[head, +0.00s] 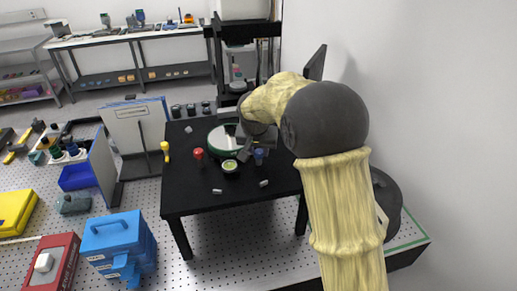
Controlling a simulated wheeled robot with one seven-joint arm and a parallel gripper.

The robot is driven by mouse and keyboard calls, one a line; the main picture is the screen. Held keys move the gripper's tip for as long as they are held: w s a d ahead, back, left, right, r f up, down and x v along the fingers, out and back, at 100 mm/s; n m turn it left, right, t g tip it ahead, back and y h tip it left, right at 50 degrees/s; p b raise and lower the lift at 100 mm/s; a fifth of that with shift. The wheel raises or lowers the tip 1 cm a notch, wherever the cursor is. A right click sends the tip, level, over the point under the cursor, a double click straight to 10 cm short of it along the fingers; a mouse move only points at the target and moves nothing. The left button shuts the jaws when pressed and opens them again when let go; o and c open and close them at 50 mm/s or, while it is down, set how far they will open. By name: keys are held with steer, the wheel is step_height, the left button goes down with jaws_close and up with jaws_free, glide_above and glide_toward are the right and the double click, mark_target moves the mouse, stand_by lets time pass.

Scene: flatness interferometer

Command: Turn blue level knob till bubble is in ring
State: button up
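The blue level knob (259,157) stands on the black table, right of the round bubble level (230,167), which has a yellow-green face in a dark housing. The bubble and ring are too small to make out. My gripper (256,149) reaches down from the upper right to just above and behind the blue knob. Its dark fingers look spread apart, one to the left of the knob. I cannot tell whether either finger touches it.
A red knob (198,154) and a yellow knob (165,150) stand further left on the black table (190,198). A white disc with a green rim (222,140) lies behind the level. Small grey pieces lie near the front. A white wall rises at right.

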steer(key=c, duration=0.4)
steer(key=shift+c, duration=0.2)
steer(key=shift+n, duration=0.4)
steer(key=n+y, duration=0.1)
steer(key=n, duration=0.1)
steer(key=n+y, duration=0.1)
steer(key=n, duration=0.1)
steer(key=shift+d+r, duration=0.1)
steer(key=shift+d, duration=0.1)
steer(key=shift+w+n+g+y+p, duration=0.1)
steer(key=shift+n+g+y+p, duration=0.45)
steer(key=shift+n, duration=1.45)
steer(key=o, duration=1)
steer(key=shift+c, duration=0.2)
